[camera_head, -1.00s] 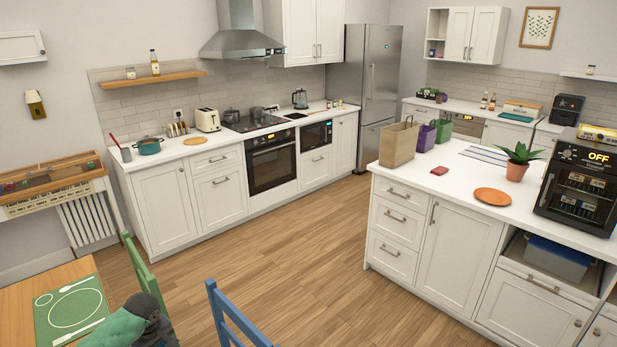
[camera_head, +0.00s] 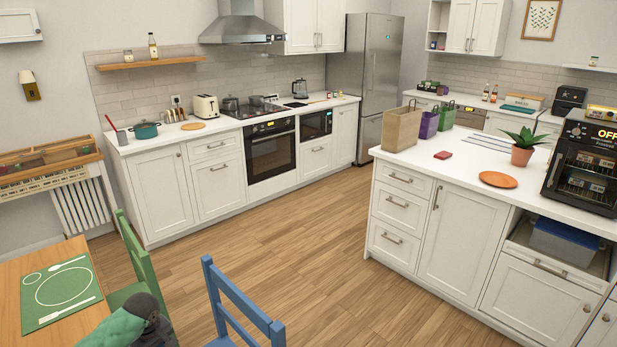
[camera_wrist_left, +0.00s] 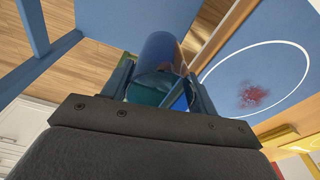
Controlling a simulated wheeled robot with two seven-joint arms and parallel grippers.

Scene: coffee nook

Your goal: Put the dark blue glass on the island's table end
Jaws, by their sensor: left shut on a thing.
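The dark blue glass (camera_wrist_left: 158,58) is in the left wrist view, between the fingers of my left gripper (camera_wrist_left: 160,92), which is shut on it. The glass's lower part is partly hidden by the gripper. My left gripper's fingers and the glass do not show in the head view. The white-topped island (camera_head: 450,172) stands at the right in the head view. My right gripper is in neither view.
On the island are an orange plate (camera_head: 498,180), a red item (camera_head: 443,155), a potted plant (camera_head: 523,150), paper bags (camera_head: 401,128) and a black oven (camera_head: 585,170). A blue chair (camera_head: 238,305) and green chair (camera_head: 137,262) stand in front. A stained blue placemat (camera_wrist_left: 255,75) shows in the wrist view.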

